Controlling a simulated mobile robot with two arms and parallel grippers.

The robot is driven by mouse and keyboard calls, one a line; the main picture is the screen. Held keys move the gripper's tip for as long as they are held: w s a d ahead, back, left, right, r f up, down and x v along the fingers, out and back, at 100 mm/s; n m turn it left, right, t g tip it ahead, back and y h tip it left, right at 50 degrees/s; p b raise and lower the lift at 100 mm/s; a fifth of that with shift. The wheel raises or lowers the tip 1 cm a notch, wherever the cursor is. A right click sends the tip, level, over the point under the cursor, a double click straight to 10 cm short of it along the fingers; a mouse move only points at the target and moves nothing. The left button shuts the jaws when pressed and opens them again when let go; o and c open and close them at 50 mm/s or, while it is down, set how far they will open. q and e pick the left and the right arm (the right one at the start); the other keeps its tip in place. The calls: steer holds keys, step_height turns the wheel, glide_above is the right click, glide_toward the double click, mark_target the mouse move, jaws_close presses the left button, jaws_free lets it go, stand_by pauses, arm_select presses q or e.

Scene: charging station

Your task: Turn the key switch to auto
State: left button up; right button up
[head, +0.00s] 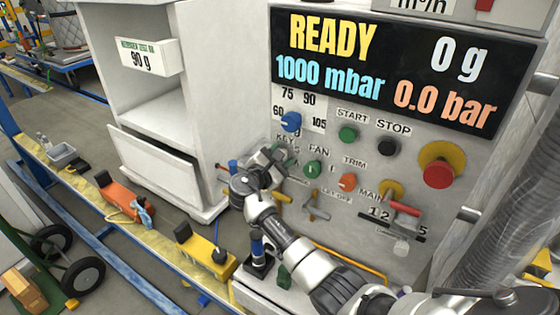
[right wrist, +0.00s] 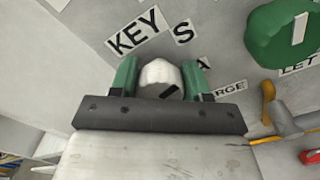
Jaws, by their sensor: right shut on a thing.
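The key switch (right wrist: 160,72) is a pale round knob with a dark slot line, on the grey panel below the KEY label (right wrist: 137,32) in the right wrist view. An S and part of an A show on labels around it. My right gripper (right wrist: 161,80) has its two green fingers on either side of the knob, shut on it. The dark slot line is slanted, rising to the right. In the head view my right gripper (head: 272,162) is against the left part of the control panel (head: 340,225) and hides the switch. My left gripper is out of view.
Right of my gripper are a green FAN knob (head: 312,168), an orange TRIM knob (head: 347,181) and a red-handled MAIN lever (head: 402,208). A blue knob (head: 291,121) sits above. A red emergency button (head: 438,174) is farther right. The display (head: 400,70) reads READY.

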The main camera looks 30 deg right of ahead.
steer(key=m+b, duration=0.2)
steer(key=b, duration=0.1)
steer(key=m+b, duration=0.2)
steer(key=m, duration=0.1)
steer(key=m+b, duration=0.2)
steer(key=b, duration=0.1)
steer(key=shift+f+m+b, duration=0.3)
steer(key=shift+f+m, duration=0.1)
steer(key=shift+r+m+b, duration=0.15)
steer(key=shift+m+b, duration=0.85)
steer(key=o, duration=0.9)
steer(key=shift+s+r, duration=0.1)
steer(key=shift+a, duration=0.15)
steer(key=b+v, duration=0.2)
steer(key=v, duration=0.8)
steer(key=shift+s+a, duration=0.2)
steer(key=shift+s, duration=0.05)
